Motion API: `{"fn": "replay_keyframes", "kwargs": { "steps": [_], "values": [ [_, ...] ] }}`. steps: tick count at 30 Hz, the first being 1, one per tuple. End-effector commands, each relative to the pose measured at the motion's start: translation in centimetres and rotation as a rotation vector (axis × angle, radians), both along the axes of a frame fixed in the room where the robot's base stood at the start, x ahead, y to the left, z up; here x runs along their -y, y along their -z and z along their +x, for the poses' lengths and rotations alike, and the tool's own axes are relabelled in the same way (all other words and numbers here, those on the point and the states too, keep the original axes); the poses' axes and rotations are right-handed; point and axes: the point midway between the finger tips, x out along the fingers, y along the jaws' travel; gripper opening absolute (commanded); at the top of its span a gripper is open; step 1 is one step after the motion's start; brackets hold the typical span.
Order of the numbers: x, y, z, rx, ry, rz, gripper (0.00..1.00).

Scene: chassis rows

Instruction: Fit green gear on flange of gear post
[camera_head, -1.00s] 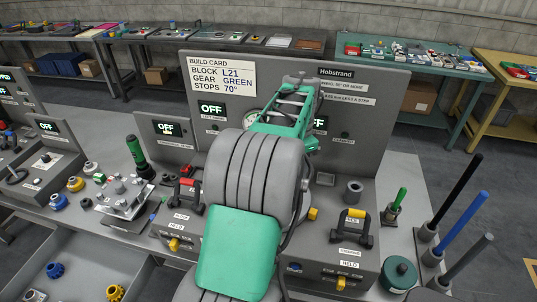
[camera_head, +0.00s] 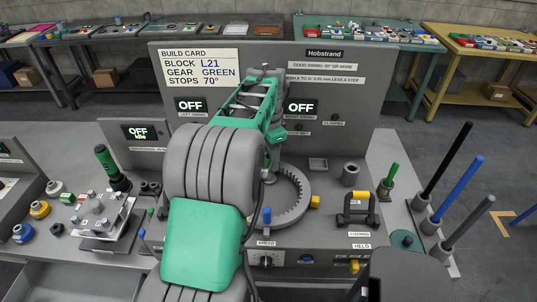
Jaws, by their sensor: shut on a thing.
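My arm, with green and grey links, rises through the middle of the head view and covers part of the station. My gripper is not visible; the arm's end is hidden behind its own links. I see no green gear that I can tell apart from the arm's green covers. A grey ring (camera_head: 291,198) with inner teeth lies on the station just right of my arm, its left part covered. I cannot make out the gear post or its flange. The build card (camera_head: 203,68) reads block L21, gear GREEN, stops 70°.
A metal fixture (camera_head: 103,214) and yellow and blue parts sit at left.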

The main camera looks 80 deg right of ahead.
Motion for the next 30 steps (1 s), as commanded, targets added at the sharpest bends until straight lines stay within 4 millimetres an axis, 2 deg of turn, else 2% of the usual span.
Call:
{"fn": "replay_keyframes", "kwargs": {
  "steps": [2, 30],
  "values": [
    [0.05, 0.48, -0.05, 0.001, 0.001, -0.002, 0.0],
    [-0.12, 0.94, 0.07, 0.0, 0.002, -0.001, 0.0]
  ]
}}
